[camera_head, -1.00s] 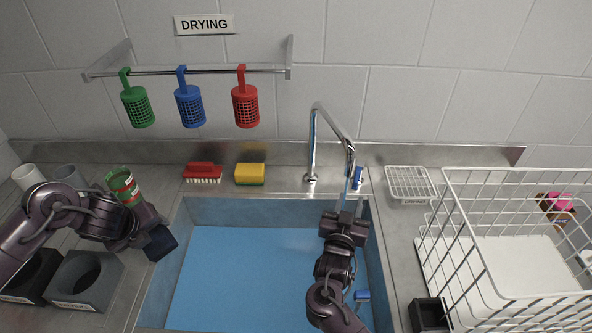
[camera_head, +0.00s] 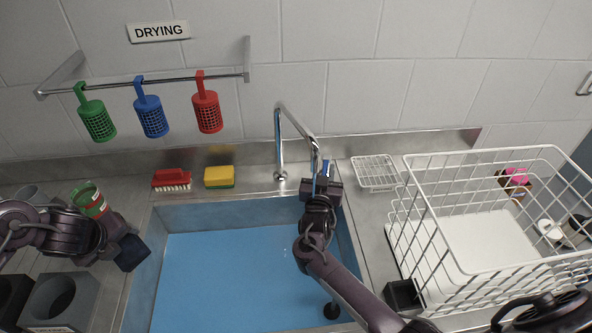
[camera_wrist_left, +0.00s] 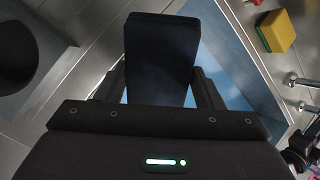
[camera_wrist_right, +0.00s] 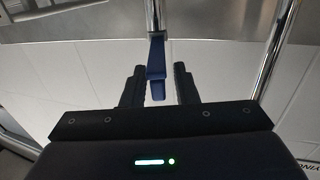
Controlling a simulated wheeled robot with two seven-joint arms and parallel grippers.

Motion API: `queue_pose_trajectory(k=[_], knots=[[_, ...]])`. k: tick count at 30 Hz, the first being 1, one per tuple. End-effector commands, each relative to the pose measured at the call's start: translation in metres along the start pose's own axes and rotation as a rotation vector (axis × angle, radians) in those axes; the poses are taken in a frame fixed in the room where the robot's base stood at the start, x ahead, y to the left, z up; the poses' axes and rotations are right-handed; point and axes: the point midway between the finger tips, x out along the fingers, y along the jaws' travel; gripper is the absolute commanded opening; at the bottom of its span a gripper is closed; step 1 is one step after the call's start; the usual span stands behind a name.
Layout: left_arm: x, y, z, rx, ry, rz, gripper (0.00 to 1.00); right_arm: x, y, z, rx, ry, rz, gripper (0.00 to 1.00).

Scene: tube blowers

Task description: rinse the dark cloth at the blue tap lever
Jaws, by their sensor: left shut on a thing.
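The dark cloth (camera_head: 131,253) is a folded navy-black block. My left gripper (camera_head: 117,240) is shut on it, left of the sink at its left rim. In the left wrist view the cloth (camera_wrist_left: 161,50) sits between the fingers. The chrome tap (camera_head: 281,150) arches over the back of the sink. Its blue tap lever (camera_head: 326,168) stands just beyond my right gripper (camera_head: 323,186). In the right wrist view the lever (camera_wrist_right: 157,68) lies between the two fingers, with gaps on both sides. My right gripper is open. I cannot tell whether water runs.
The blue sink basin (camera_head: 220,270) is empty apart from a dark round drain (camera_head: 331,310). A red brush (camera_head: 171,179) and a yellow sponge (camera_head: 219,177) lie on the back ledge. A white wire rack (camera_head: 480,215) stands right. A red-green can (camera_head: 89,200) is by my left arm.

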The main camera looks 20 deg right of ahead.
Motion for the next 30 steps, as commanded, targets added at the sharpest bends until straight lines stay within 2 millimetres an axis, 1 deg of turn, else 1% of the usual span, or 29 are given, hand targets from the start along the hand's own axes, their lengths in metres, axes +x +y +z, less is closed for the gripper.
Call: queue_pose_trajectory(k=[1, 3, 6, 14, 17, 22, 27, 30], knots=[[0.0, 0.0, 0.0, 0.0, 0.0, 0.0, 0.39, 0.0, 0.0, 0.0, 0.0, 0.0, 0.0, 0.2], [0.0, 0.0, 0.0, 0.0, 0.0, 0.0, 0.39, 0.0, 0.0, 0.0, 0.0, 0.0, 0.0, 0.1], [0.0, 0.0, 0.0, 0.0, 0.0, 0.0, 0.39, 0.0, 0.0, 0.0, 0.0, 0.0, 0.0, 0.0], [0.0, 0.0, 0.0, 0.0, 0.0, 0.0, 0.39, 0.0, 0.0, 0.0, 0.0, 0.0, -0.001, 0.0], [-0.003, -0.001, 0.002, 0.0, 0.0, 0.0, 0.39, 0.0, 0.004, -0.001, -0.003, 0.001, -0.023, 0.0], [-0.011, -0.004, 0.005, 0.0, 0.0, 0.0, 0.39, 0.001, 0.016, -0.002, -0.007, 0.003, -0.14, 0.0], [-0.012, -0.004, 0.005, 0.0, 0.0, 0.0, 0.39, 0.003, 0.023, -0.001, -0.005, 0.003, -0.256, 0.0], [-0.012, -0.004, 0.005, 0.0, 0.0, 0.0, 0.39, 0.004, 0.025, -0.001, -0.002, 0.002, -0.292, 0.0]])
